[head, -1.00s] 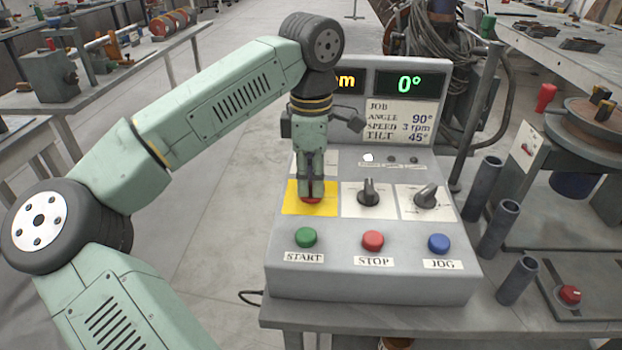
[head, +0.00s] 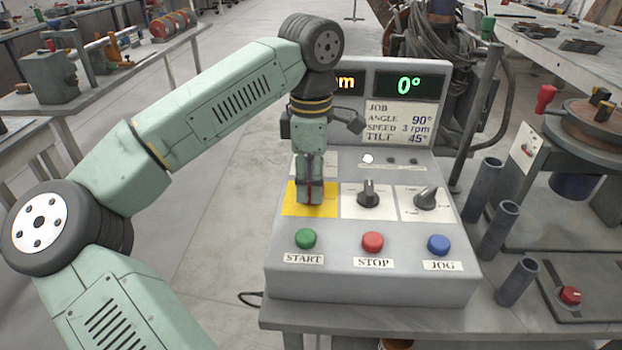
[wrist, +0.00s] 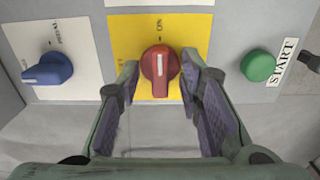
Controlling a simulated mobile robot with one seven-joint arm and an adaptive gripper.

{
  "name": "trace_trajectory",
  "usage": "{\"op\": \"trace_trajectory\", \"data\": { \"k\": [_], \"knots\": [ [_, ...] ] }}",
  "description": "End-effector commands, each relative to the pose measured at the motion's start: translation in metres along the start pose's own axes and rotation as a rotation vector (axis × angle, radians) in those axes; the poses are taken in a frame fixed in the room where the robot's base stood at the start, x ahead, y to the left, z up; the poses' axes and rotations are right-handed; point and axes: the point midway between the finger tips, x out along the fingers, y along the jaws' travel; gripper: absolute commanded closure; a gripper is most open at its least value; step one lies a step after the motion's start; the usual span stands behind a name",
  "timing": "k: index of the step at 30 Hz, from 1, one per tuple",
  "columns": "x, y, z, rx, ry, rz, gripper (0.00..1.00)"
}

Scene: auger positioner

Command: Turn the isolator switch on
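The isolator switch is a red rotary knob (wrist: 160,68) on a yellow plate (wrist: 123,30) with an ON label beside it. Its raised handle runs up and down in the wrist view. My gripper (wrist: 157,82) is open, with one finger on each side of the knob and a visible gap to it. In the head view my gripper (head: 310,198) points down over the yellow plate (head: 291,207), with a bit of red showing between the fingers. The fingers hide most of the knob there.
A blue knob (wrist: 47,70) and the green START button (wrist: 258,66) flank the yellow plate. Two grey knobs (head: 368,193) (head: 427,198), the red STOP button (head: 373,241) and the blue JOG button (head: 438,243) share the panel. Displays (head: 408,85) stand behind.

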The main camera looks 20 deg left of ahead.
Motion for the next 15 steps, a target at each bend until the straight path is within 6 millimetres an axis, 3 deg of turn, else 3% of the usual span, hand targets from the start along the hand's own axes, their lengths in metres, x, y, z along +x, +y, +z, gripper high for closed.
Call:
{"op": "trace_trajectory", "data": {
  "k": [8, 15],
  "knots": [
    [-0.009, 0.0, 0.0, -0.001, 0.0, 0.001, 0.67],
    [-0.056, 0.001, 0.0, -0.001, 0.001, 0.003, 0.67]
  ]
}}
